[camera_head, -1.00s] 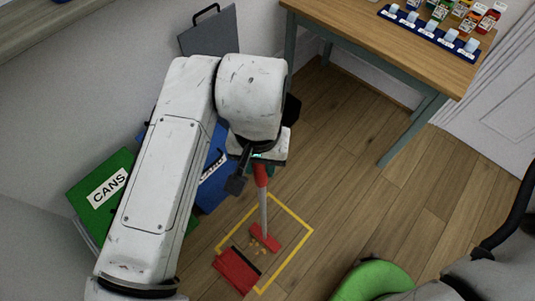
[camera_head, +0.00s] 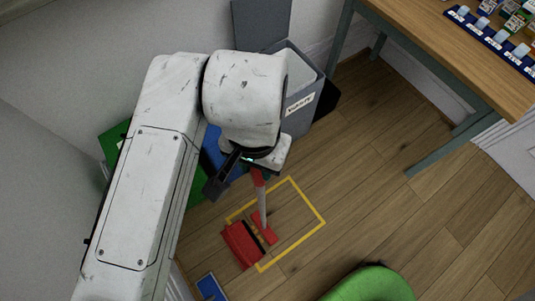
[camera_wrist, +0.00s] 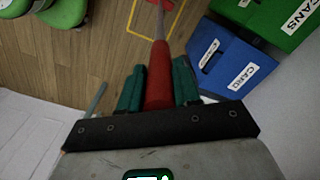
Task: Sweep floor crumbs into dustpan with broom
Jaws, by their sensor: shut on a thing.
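My gripper (camera_wrist: 158,86) is shut on the red handle of the broom (camera_wrist: 160,65) in the wrist view. In the head view the broom (camera_head: 262,205) reaches down to the floor, with its red head inside a yellow taped rectangle (camera_head: 309,201). The red dustpan (camera_head: 241,244) lies on the floor at the left edge of that rectangle, with a dark front edge. The broom head is just right of the dustpan, close to its front edge. A few small yellowish crumbs (camera_head: 255,236) show between them. Whether any crumbs are inside the pan is too small to tell.
A wooden table (camera_head: 425,40) with blue trays of bottles stands at upper right. A grey bin (camera_head: 303,90) is against the wall. A green rounded seat (camera_head: 370,284) is at the bottom. Wood floor at right is clear.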

